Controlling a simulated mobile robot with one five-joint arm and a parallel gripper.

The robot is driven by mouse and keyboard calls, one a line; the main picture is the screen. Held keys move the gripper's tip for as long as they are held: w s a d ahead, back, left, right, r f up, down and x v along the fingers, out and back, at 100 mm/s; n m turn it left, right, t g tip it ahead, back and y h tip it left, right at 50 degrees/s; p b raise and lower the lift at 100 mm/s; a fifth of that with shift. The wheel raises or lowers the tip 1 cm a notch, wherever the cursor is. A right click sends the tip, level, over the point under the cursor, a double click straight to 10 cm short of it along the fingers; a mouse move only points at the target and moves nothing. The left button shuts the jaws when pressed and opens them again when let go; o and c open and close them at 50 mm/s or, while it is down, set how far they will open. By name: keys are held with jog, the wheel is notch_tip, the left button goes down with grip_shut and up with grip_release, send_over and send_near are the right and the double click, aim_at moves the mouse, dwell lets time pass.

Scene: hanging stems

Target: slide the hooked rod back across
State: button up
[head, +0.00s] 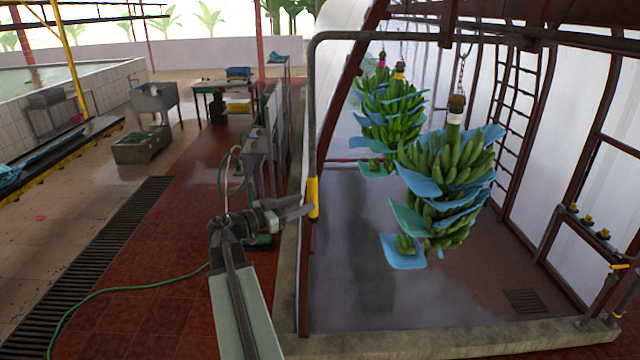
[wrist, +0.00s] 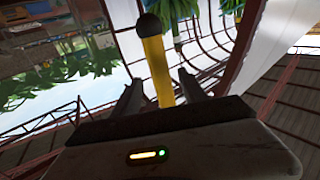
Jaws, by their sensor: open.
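The hooked rod (head: 312,110) is a grey pipe that bends at the top and runs right along the overhead beam. Its upright part hangs down to a yellow grip (head: 313,197) with a dark end. My gripper (head: 298,210) is beside the lower part of this grip, at its left in the head view. In the wrist view, the yellow grip (wrist: 156,62) shows between the two dark fingers of my gripper (wrist: 160,88), with gaps on both sides. The fingers are open and not closed on it. I cannot tell how deep the grip sits between them.
Banana bunches (head: 447,180) with blue sheets hang at the right on chains. A red post (head: 338,85) stands close behind the rod. A low concrete curb (head: 440,338) edges the wet bay. A green hose (head: 130,287) lies on the red floor.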

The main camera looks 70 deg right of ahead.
jog(key=x, duration=0.7)
jog(key=shift+s+d, duration=0.25)
jog(key=shift+d, duration=0.1)
jog(key=shift+f, duration=0.1)
jog(key=shift+c, duration=0.2)
grip_shut()
jog(key=shift+f, duration=0.1)
dwell(0.7)
